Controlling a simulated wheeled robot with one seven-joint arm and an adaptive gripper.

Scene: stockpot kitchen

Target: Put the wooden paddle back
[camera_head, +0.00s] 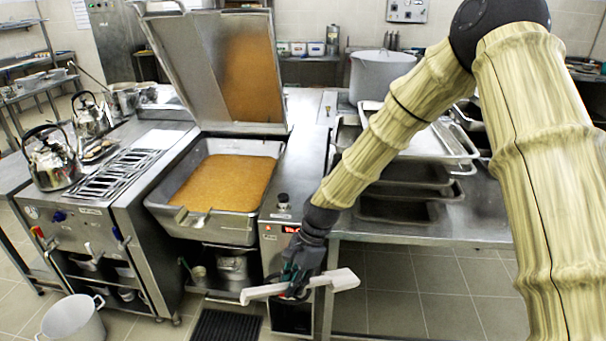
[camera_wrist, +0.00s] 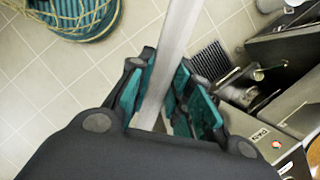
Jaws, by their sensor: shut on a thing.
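The wooden paddle (camera_head: 264,291), a long pale piece, lies nearly level across my gripper (camera_head: 296,284) in the head view. Its right end is broader than its left. My gripper is shut on its middle, in front of the cooking unit and above the floor. In the wrist view the paddle (camera_wrist: 177,45) runs as a pale bar from the top edge down between the teal fingers of my gripper (camera_wrist: 170,88). Its far end is cut off there, and its lower part is hidden by the gripper. The paddle's resting place cannot be told.
A tilting pan (camera_head: 218,182) with orange-brown contents stands open behind the gripper. A steel table (camera_head: 430,233) with stacked trays is at right, with a large pot (camera_head: 378,75) behind. Kettles (camera_head: 52,160) stand at left. A floor grate (camera_head: 226,325) and a pot (camera_head: 70,320) are low.

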